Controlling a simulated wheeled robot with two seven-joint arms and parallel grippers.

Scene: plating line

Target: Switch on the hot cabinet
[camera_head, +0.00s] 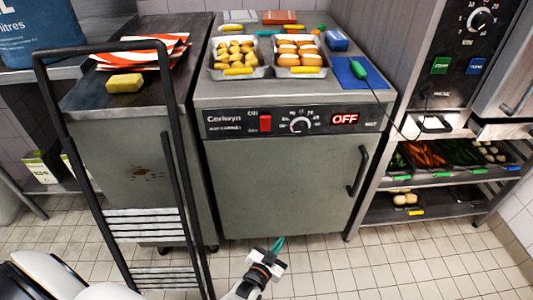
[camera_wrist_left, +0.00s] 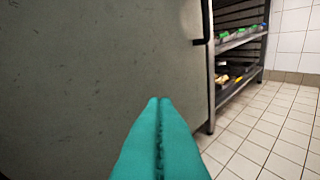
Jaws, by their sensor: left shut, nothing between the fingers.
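The hot cabinet (camera_head: 275,185) stands in the middle of the head view, a grey unit with a shut door. Its black control strip has a red rocker switch (camera_head: 265,123), a round dial (camera_head: 300,125) and a display (camera_head: 345,119) that reads OFF in red. The door handle (camera_head: 358,172) is at the right. My left gripper (camera_head: 279,243) is low in front of the door, below the strip, with teal fingers shut and empty. In the left wrist view the shut fingers (camera_wrist_left: 158,105) point past the cabinet door (camera_wrist_left: 95,75). My right gripper is not in view.
Trays of potatoes (camera_head: 236,73) and rolls (camera_head: 300,72) stand on the cabinet top. A black-framed trolley (camera_head: 108,47) stands at the front left. A rack with vegetables (camera_head: 440,181) and another appliance (camera_head: 465,60) are at the right. Tiled floor (camera_head: 380,265) is clear in front.

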